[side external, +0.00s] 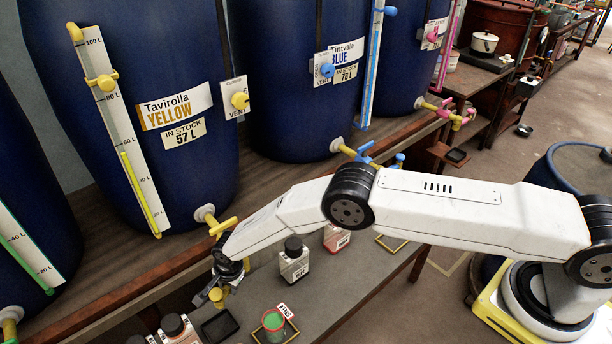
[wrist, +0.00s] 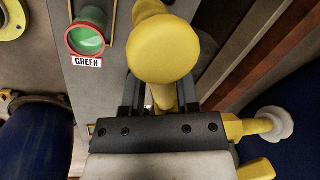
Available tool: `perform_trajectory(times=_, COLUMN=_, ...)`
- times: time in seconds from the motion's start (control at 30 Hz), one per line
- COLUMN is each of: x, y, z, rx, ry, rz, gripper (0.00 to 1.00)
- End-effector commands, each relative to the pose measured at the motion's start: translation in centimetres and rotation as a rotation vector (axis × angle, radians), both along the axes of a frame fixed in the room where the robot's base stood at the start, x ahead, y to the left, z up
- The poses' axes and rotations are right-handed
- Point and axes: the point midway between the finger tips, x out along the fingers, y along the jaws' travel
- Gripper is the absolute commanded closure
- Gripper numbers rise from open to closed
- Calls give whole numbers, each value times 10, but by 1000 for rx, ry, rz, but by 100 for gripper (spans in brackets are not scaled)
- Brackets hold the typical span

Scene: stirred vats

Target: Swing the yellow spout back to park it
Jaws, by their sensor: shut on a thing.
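The yellow spout (side external: 217,295) hangs below the tap of the blue vat labelled Tavirolla YELLOW (side external: 160,60). In the wrist view the yellow spout (wrist: 163,48) shows a large round end close to the camera, with its stem running down between my fingers. My gripper (side external: 228,280) is shut on the spout; in the wrist view the dark fingers of my gripper (wrist: 162,97) stand on either side of the stem. The yellow tap pipe (wrist: 250,127) with its pale collar comes from the vat at the right. My gripper partly hides the spout's joint.
A green-filled cup (side external: 273,322) marked GREEN stands on the lower bench, near the spout; the green cup (wrist: 88,38) is at upper left in the wrist view. A dark square tray (side external: 220,326) lies beside it. Bottles (side external: 294,262) stand behind. Other vats (side external: 290,80) line the back.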

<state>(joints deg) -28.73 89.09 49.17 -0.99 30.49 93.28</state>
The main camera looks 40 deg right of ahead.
Motion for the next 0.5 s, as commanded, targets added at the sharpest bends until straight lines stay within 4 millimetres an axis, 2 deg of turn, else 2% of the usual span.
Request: perform_trajectory(times=0.5, x=22, y=7, z=0, rx=1, ry=-2, rz=-288, gripper=100)
